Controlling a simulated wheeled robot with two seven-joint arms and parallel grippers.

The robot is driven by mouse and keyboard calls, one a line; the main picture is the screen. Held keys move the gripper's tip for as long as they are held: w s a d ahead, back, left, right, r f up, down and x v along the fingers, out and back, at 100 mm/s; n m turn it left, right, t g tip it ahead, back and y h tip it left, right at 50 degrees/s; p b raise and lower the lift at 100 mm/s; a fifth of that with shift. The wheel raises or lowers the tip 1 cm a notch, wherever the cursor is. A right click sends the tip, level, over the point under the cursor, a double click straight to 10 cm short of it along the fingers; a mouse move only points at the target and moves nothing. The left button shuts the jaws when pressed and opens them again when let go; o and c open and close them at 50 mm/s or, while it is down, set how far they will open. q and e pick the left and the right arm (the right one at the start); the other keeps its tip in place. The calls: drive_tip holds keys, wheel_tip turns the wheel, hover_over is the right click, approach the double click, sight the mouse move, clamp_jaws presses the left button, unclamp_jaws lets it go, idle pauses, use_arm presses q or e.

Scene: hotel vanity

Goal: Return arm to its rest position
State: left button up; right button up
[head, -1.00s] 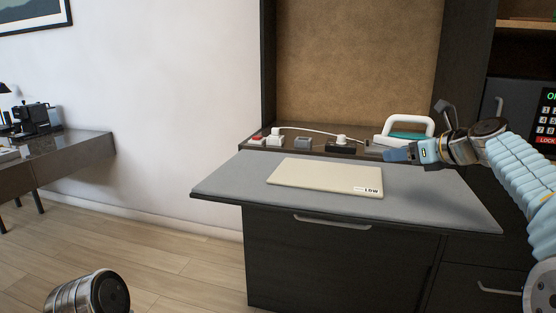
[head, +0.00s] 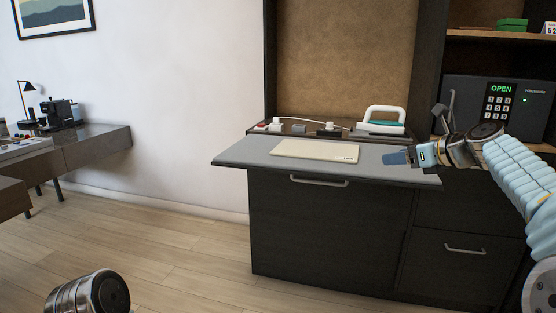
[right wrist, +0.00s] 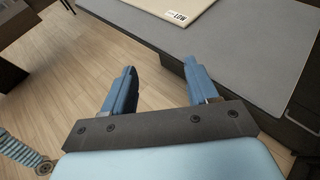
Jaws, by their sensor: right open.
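My right arm reaches in from the right of the head view. Its gripper (head: 397,158) is beside the right end of the grey pull-out board (head: 237,158). In the right wrist view my right gripper (right wrist: 160,85) has its two blue fingers apart with nothing between them. Past the fingers show wood floor and the board's edge. In the head view a metal part of my left arm shows at the bottom left, but its gripper is out of view.
A beige panel (head: 314,149) marked LOW lies on the board. Behind it are an iron (head: 384,120), a power strip (head: 326,134) and small blocks. A safe (head: 470,95) reading OPEN stands on the right. A side desk (head: 95,143) is at left; the floor between is clear.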

wheel_tip(320, 180, down, 24)
drive_tip(key=w+a+n+g+h, duration=0.2)
drive_tip(key=w+a+n+g, duration=0.1)
drive_tip(key=n, duration=0.2)
drive_tip(key=s+a+f+n+g+h, duration=0.1)
drive_tip(key=s+a+f+n, duration=0.15)
drive_tip(key=f, duration=0.65)
drive_tip(key=s+a+f+n+g, duration=0.1)
drive_tip(key=s+f+n+g, duration=0.15)
drive_tip(key=f, duration=0.65)
drive_tip(key=s+a+f+n+g, duration=0.1)
drive_tip(key=s+a+f+n, duration=0.3)
drive_tip(key=s+f, duration=0.45)
drive_tip(key=s+a+f+n+g, duration=0.2)
drive_tip(key=s+a+f+n, duration=0.1)
drive_tip(key=s+f+n, duration=0.45)
drive_tip(key=s+a+f+n, duration=0.2)
drive_tip(key=s+a+n, duration=0.1)
drive_tip(key=s, duration=0.6)
drive_tip(key=s+a+f+n+g, duration=0.1)
drive_tip(key=s+a+f+n, duration=0.1)
drive_tip(key=s, duration=0.7)
drive_tip(key=shift+a+f+n+y, duration=0.15)
drive_tip(key=shift+a+n+y, duration=0.25)
drive_tip(key=shift+n, duration=0.35)
drive_tip(key=shift+g, duration=0.25)
